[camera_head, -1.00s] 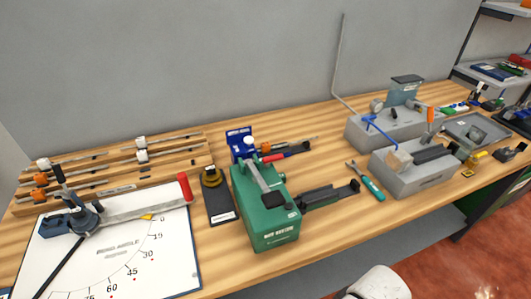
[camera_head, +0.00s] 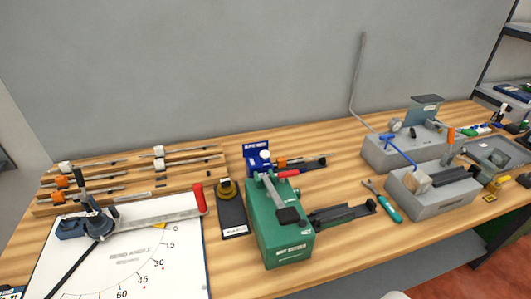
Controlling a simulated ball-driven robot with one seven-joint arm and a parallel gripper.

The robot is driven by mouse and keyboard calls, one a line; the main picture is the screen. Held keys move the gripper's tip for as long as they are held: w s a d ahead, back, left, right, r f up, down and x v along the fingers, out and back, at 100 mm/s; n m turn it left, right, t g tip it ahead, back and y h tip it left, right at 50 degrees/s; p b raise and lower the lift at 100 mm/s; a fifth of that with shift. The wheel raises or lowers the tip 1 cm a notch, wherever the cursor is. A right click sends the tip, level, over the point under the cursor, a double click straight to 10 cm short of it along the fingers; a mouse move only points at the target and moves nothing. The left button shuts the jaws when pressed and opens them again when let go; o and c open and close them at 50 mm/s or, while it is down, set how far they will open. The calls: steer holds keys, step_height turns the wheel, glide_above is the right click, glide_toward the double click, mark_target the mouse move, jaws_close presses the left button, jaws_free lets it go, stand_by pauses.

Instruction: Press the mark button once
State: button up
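No part in the camera view is legibly labelled as the mark button, so I cannot tell which one it is. A green machine (camera_head: 283,240) stands near the middle of the bench, with a lever and a black pad (camera_head: 288,215) on top. Behind it is a small blue unit (camera_head: 256,149) with a white knob; its label is too small to read. My gripper is not in view.
On the wooden bench, a white angle board (camera_head: 185,274) with a red-handled arm lies at left, before a rack of rods (camera_head: 127,198). Grey blocks (camera_head: 430,205) and a teal-handled tool (camera_head: 384,203) are at right. Bare wood shows along the front edge.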

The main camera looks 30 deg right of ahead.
jaws_close()
stand_by(0.4)
stand_by(1.0)
